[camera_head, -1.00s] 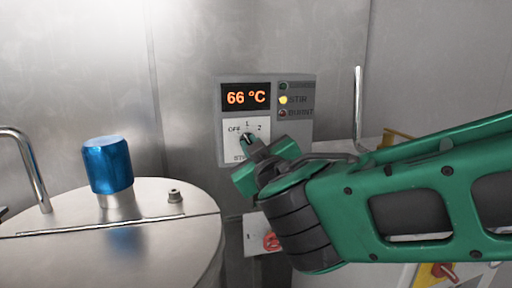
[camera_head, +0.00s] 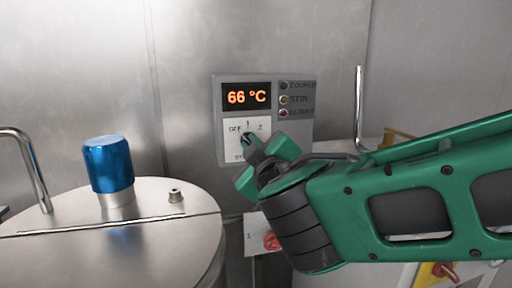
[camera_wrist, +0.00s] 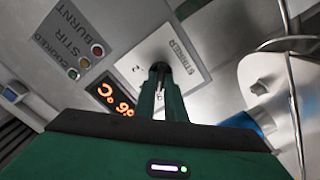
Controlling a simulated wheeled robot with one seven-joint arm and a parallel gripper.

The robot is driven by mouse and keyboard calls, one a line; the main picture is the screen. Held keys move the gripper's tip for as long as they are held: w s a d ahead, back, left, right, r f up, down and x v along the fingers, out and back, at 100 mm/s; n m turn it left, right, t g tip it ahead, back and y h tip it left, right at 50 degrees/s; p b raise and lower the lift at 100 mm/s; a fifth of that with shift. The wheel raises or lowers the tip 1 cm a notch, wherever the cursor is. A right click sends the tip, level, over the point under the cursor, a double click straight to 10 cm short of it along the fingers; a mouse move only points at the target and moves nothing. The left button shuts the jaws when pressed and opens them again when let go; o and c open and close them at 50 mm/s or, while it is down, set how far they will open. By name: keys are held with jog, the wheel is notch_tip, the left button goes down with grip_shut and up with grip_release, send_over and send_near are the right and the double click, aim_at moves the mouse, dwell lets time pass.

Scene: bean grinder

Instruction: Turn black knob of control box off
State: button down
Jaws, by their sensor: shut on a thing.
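The grey control box (camera_head: 218,120) is on the metal wall, with an orange display reading 66 °C. Its black knob (camera_head: 245,138) is on a white plate marked OFF, 1 and 2. My gripper (camera_head: 254,150) reaches it from the lower right and covers part of the plate. In the wrist view, my gripper (camera_wrist: 160,75) is shut on the dark knob (camera_wrist: 160,66), whose tip is between the fingers. The knob's top seems to lean up-left, towards OFF; its exact setting is partly hidden. The yellow STIR lamp (camera_head: 283,99) looks dim.
A metal drum lid (camera_head: 165,238) with a blue cap (camera_head: 110,165) stands at left. A vertical metal rod (camera_head: 358,110) is right of the box. A red knob (camera_head: 271,241) on a white plate is below my gripper. A yellow plate (camera_head: 430,273) is at lower right.

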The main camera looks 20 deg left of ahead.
jog(key=c, duration=1.8)
grip_release()
jog(key=shift+w+d+r, duration=0.1)
jog(key=shift+w+d, duration=0.2)
jog(key=shift+s+a, duration=0.15)
jog(key=v, duration=1)
jog(key=shift+s, duration=0.25)
jog(key=shift+d, duration=0.25)
